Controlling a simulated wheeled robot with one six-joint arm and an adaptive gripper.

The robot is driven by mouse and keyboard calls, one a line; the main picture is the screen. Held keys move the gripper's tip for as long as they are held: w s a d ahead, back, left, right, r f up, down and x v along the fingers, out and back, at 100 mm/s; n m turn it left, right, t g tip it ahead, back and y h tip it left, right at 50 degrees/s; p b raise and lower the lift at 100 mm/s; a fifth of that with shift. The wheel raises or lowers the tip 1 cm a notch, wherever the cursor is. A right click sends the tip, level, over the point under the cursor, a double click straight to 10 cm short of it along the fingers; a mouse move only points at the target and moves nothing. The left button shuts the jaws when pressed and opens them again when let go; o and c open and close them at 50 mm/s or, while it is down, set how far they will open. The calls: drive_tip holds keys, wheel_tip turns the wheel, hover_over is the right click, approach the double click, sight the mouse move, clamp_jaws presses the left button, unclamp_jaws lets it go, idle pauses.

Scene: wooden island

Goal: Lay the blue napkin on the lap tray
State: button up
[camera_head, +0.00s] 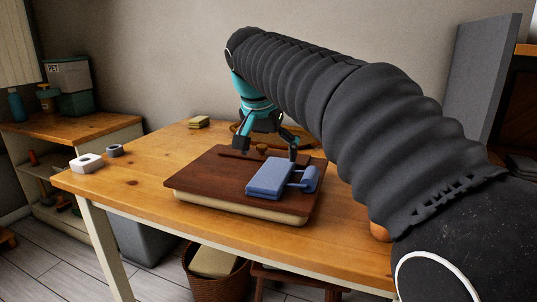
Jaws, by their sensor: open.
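The lap tray (205,178) has a dark brown wooden top over a cream base and lies on the wooden island. A blue block-like folded thing, which looks like the blue napkin (268,177), lies flat on the right front part of the tray top. A smaller blue rounded part (310,178) sits at its right, seemingly joined by thin strips. My gripper (268,150), with a teal body and dark fingers, is open above the back of the tray. It is behind the blue napkin, and nothing shows held between its fingers.
A small brown knob-like thing (262,148) is between my fingers in the picture. A yellowish block (198,122) and a round wooden board (308,138) lie at the back. A white ring-like thing (86,162) and a grey roll (115,150) stand at the left. The island's left part is mostly clear.

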drive_tip(key=p+v, duration=0.1)
drive_tip(key=v, duration=1)
drive_tip(key=shift+r, duration=0.4)
drive_tip(key=shift+s, duration=0.15)
drive_tip(key=s+d+f+n, duration=0.2)
drive_tip(key=s+d+f, duration=0.6)
drive_tip(key=d+f, duration=0.3)
drive_tip(key=s+d+f, duration=0.4)
drive_tip(key=s+f, duration=0.2)
drive_tip(key=f, duration=0.3)
drive_tip(key=s+d+f+n+t+y, duration=0.1)
drive_tip(key=s+d+f, duration=0.3)
drive_tip(key=s+f, duration=0.3)
drive_tip(key=shift+s+f+n, duration=0.3)
drive_tip(key=shift+f, duration=0.55)
